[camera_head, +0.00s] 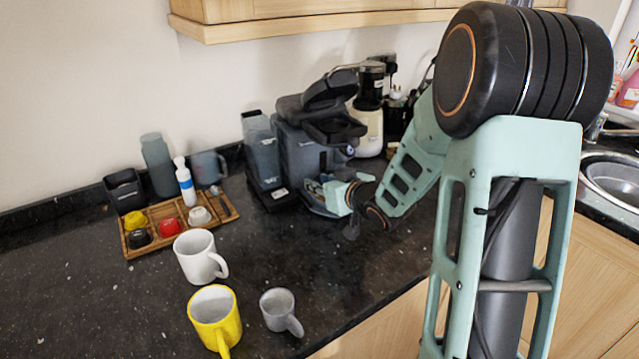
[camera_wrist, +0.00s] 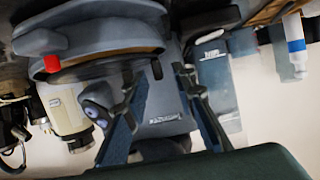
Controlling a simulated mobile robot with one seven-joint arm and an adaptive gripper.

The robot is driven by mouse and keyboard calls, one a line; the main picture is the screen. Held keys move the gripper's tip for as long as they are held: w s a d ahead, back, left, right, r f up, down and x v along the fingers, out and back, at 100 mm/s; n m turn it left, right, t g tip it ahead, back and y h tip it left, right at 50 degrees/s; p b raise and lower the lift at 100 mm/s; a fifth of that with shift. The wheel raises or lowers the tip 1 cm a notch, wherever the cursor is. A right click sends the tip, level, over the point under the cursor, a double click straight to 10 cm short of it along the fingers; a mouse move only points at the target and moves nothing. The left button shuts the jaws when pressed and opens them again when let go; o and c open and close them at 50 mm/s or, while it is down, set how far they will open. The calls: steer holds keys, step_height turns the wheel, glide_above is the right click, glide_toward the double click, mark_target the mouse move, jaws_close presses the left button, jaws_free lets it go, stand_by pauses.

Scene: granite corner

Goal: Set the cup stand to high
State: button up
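A dark grey coffee machine (camera_head: 300,150) with its lid raised stands against the back wall. Its cup stand (camera_head: 318,205) is low at the machine's front, largely hidden behind my gripper (camera_head: 338,196); I cannot tell its height setting. My gripper is close to the machine's lower front. In the wrist view, the two fingers of my gripper (camera_wrist: 158,78) are spread apart on either side of the machine's grey body (camera_wrist: 165,105), with nothing visibly held between them. Contact with the cup stand cannot be made out.
A white mug (camera_head: 196,257), a yellow mug (camera_head: 214,318) and a grey cup (camera_head: 277,308) stand front left. A wooden tray (camera_head: 130,251) with capsules and a bottle (camera_head: 185,184) is further back. A cream appliance (camera_head: 368,128) stands right of the machine.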

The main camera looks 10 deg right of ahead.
steer(key=shift+c, duration=0.5)
jaws_close()
step_height(320, 180, up, 5)
steer(key=p, duration=0.4)
steer(key=shift+r, duration=0.1)
steer(key=shift+w, duration=0.1)
steer(key=shift+o, duration=0.4)
jaws_free()
